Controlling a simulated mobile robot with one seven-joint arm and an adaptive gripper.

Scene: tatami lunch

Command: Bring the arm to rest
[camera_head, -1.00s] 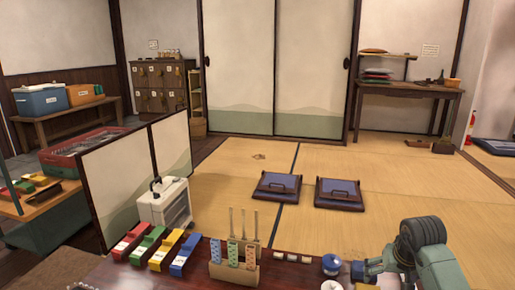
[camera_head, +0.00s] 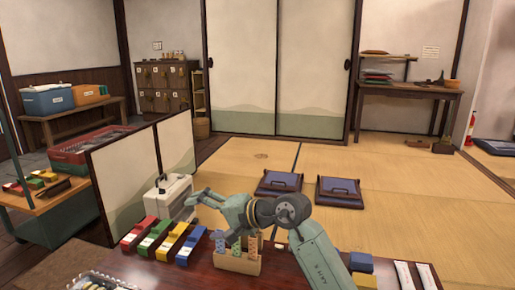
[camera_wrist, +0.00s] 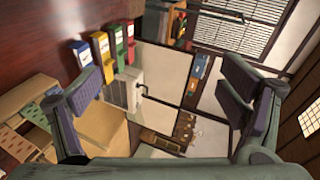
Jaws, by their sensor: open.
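My arm is folded over the dark table (camera_head: 210,277), its elbow in front of the floor cushions. My gripper (camera_head: 193,197) points left in the head view, above and behind the row of coloured boxes. In the wrist view my gripper (camera_wrist: 163,75) has its two fingers wide apart with nothing between them. The wrist view looks out sideways over the table and room.
Red (camera_head: 139,233), green (camera_head: 154,236), yellow (camera_head: 172,241) and blue (camera_head: 191,245) boxes stand in a row below my gripper. A wooden holder (camera_head: 232,262) stands close under my forearm. A white heater (camera_head: 172,199) and a folding screen (camera_head: 128,182) are behind.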

